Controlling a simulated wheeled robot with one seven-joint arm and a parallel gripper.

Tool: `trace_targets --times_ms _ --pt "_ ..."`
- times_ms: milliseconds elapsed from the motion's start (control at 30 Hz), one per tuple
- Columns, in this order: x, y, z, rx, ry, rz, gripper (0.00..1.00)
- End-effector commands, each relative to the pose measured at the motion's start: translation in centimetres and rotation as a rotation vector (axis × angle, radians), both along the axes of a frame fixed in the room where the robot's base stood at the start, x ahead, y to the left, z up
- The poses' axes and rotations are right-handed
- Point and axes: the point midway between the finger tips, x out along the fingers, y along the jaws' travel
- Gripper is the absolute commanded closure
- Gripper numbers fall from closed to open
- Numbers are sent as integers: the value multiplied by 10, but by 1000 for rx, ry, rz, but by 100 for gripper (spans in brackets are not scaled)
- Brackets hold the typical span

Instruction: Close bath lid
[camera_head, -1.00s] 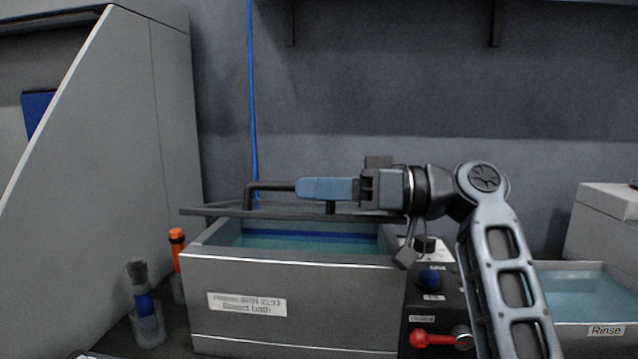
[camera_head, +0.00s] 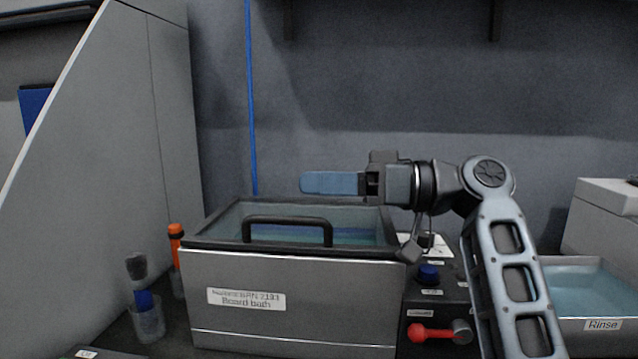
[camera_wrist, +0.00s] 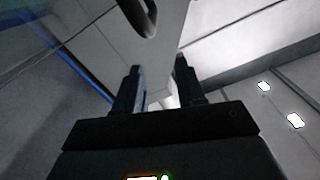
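The bath lid (camera_head: 215,246), a clear pane in a dark frame, lies down over the grey board bath (camera_head: 330,305) in the head view. Its black handle (camera_head: 287,222) stands up near the front edge. Blue liquid shows through the pane. My gripper (camera_head: 304,182) is above the lid, a little higher than the handle and apart from it, with its blue fingers pointing left. In the wrist view, my gripper (camera_wrist: 160,72) has its fingers apart with nothing between them. A dark curved bar, likely the handle (camera_wrist: 148,18), shows beyond the fingertips.
The rinse basin (camera_head: 603,325) is further right. A brush in a cup (camera_head: 148,322) and an orange-topped tool (camera_head: 176,235) stand at left, beside a slanted grey housing (camera_head: 110,130).

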Motion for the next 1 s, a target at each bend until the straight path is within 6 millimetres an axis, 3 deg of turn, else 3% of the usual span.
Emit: trace_targets --times_ms 233,433,1000 --pt "-1 -42 1 1 1 -4 61" --pt "-2 -66 0 1 1 -3 61" --pt "-3 -71 0 0 1 -2 61"
